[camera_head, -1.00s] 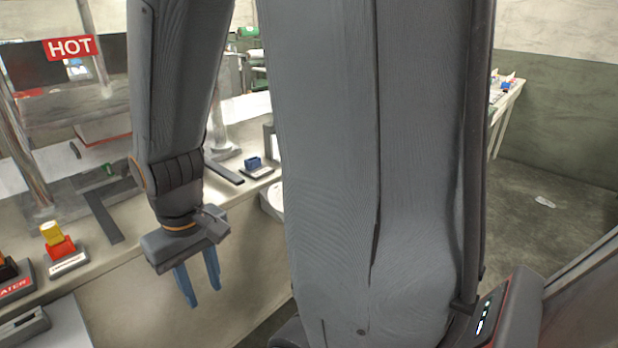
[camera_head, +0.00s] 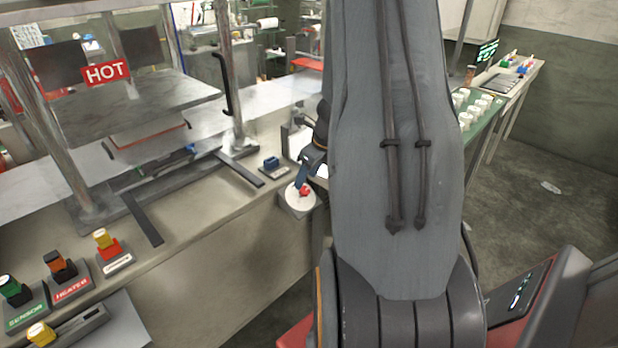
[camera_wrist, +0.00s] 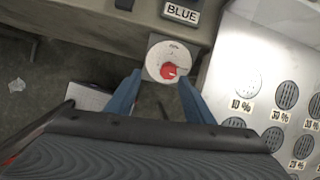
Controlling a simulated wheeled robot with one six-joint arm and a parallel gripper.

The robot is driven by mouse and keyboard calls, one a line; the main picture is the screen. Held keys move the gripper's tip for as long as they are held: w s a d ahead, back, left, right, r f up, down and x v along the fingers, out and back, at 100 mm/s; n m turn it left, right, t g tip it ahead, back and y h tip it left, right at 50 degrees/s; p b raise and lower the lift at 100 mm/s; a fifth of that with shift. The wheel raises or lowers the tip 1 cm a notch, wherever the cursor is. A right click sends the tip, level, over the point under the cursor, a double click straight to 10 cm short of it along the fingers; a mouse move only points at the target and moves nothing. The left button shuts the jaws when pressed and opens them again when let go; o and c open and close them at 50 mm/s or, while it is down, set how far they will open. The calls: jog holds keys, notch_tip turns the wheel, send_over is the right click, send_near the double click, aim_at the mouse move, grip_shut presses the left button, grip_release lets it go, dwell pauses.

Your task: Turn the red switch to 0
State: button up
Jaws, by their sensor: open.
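The red switch (camera_head: 304,190) is a small red knob on a round white dial (camera_head: 291,199), which is fixed at the bench's front edge. In the wrist view the red switch (camera_wrist: 168,71) sits near the upper middle, with a pale mark on it and the white dial (camera_wrist: 168,52) around it. My gripper (camera_wrist: 157,92) is open, its two blue fingers apart, one toward each side of the dial. In the head view my gripper (camera_head: 303,176) is close to the dial, partly hidden by my arm. The dial's markings are too small to read.
A BLUE label (camera_wrist: 181,12) lies on the bench beyond the dial. A pale panel (camera_wrist: 222,85) with dark round patches and percent labels is at right. In the head view, a HOT press (camera_head: 135,105) and several coloured switches (camera_head: 62,270) stand left.

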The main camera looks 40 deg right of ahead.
aim_at(305, 189)
jog(key=shift+m, duration=0.8)
jog(key=w+f, duration=0.1)
jog(key=f, duration=0.1)
jog(key=d+f, duration=0.1)
jog(key=f, duration=0.2)
jog(key=w+f, duration=0.1)
jog(key=f, duration=0.1)
jog(key=shift+w+d+f, duration=0.2)
jog(key=shift+w+d, duration=0.1)
jog(key=shift+d, duration=0.05)
jog(key=c, duration=1)
